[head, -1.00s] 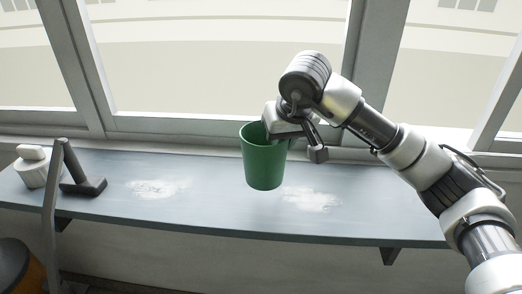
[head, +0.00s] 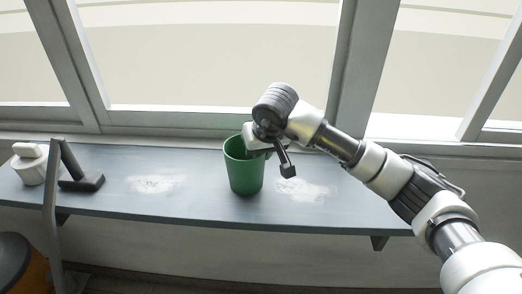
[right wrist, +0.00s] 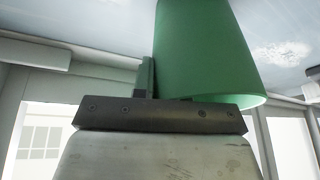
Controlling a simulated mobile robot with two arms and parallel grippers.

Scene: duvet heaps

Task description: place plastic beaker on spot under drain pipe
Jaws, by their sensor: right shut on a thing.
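The plastic beaker (head: 244,174) is a green, open-topped cup, upright over the middle of the shelf in the head view. My right gripper (head: 258,147) is shut on its far right wall near the rim. I cannot tell whether its base touches the shelf. In the right wrist view the beaker (right wrist: 205,50) fills the upper middle, beside a dark finger (right wrist: 147,78); its base is out of frame. A grey bent pipe (head: 51,215) stands at the left; I cannot tell whether it is the drain pipe. My left gripper is out of view.
The blue-grey shelf (head: 195,205) runs along the window. Pale powdery patches lie left (head: 157,184) and right (head: 303,190) of the beaker. An orange-and-black object (head: 18,265) is below left.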

